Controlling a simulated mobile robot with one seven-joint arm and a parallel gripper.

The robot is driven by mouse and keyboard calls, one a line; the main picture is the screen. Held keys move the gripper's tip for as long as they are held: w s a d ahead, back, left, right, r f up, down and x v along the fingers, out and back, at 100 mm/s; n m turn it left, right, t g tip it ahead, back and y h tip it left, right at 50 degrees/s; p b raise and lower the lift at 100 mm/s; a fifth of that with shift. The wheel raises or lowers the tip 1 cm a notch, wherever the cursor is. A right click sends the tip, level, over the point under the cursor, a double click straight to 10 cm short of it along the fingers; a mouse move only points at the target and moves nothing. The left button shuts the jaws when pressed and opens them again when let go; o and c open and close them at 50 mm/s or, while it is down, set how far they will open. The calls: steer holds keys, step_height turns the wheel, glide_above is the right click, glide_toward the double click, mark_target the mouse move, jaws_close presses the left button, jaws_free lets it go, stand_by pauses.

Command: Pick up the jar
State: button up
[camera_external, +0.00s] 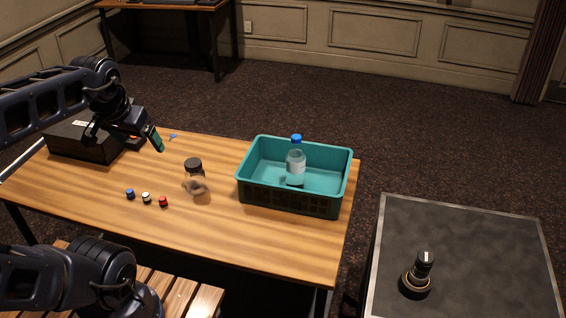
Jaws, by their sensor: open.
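The jar (194,180) is clear with a dark lid and stands upright on the wooden table, left of the teal crate. My gripper (126,146) is above the table's back left, near the dark box and to the left of the jar. It is apart from the jar and holds nothing that I can see. The fingers are open, with one greenish fingertip showing clearly.
A teal crate (260,191) holds a clear bottle with a blue cap (296,160). A blue cap (130,194), a white cap (146,198) and a red cap (163,202) lie in front of the jar. A black box (80,143) sits at the left. A dark side table (470,240) stands right.

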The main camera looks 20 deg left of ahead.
steer(key=w+f+m+g, duration=0.15)
steer(key=w+m, duration=0.25)
steer(key=w, duration=0.4)
steer(key=m+g, duration=0.3)
steer(key=m, duration=1)
glide_above(191, 163)
steer(key=f, duration=2)
steer(key=shift+s+f, duration=0.15)
steer(key=shift+s, duration=0.05)
steer(key=shift+w+a+f+m, duration=0.1)
steer(key=shift+w+f+m, duration=0.15)
steer(key=shift+f+m, duration=0.25)
step_height(191, 163, down, 6)
steer(key=shift+r, duration=0.25)
steer(key=shift+w+d+f, duration=0.1)
steer(key=shift+d+f, duration=0.05)
steer(key=shift+f, duration=1.2)
steer(key=shift+w+d+f, duration=0.1)
steer(key=shift+d+f, duration=0.05)
steer(key=shift+f, duration=1.15)
steer(key=c, duration=1.2)
